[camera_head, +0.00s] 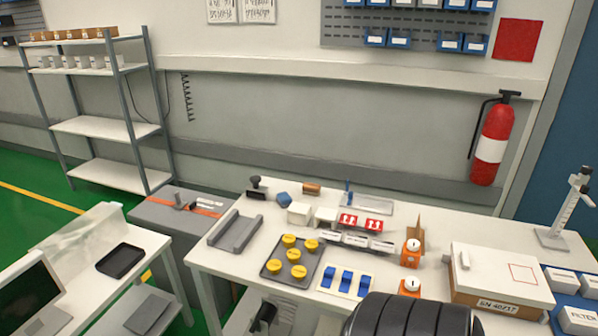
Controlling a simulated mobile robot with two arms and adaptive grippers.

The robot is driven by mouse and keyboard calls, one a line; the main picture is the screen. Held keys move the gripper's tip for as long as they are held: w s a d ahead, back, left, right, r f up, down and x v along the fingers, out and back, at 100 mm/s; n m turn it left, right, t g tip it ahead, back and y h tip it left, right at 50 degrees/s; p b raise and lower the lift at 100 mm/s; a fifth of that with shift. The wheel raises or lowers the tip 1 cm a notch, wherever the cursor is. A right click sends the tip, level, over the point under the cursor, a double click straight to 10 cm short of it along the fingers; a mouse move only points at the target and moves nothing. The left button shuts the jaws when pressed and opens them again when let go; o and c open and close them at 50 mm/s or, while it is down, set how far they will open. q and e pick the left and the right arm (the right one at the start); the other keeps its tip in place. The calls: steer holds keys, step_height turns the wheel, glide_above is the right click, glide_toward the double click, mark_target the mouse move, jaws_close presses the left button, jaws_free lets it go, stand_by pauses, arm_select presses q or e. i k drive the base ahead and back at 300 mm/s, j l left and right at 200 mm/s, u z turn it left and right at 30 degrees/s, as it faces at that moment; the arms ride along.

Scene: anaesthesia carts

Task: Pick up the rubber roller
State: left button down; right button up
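I cannot tell for certain which item is the rubber roller. A small black piece with an upright knob (257,187) stands at the back left of the white workbench (228,272). A short brown cylinder (311,189) lies to its right. A thin blue upright handle (348,191) stands at a flat grey plate (372,207) further right. All three are small and lack clear detail. Neither of my grippers can be made out in this view.
The bench also holds a grey channel block (235,234), a tray of yellow round pieces (272,270), blue strips on a white sheet (333,289), red-marked boxes (374,225) and a large white-topped box (500,266). A grey cart (150,215) stands left.

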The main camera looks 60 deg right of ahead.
mark_target(254, 189)
steer(key=z, duration=1.65)
steer(key=u, duration=2.35)
steer(key=z, duration=2.4)
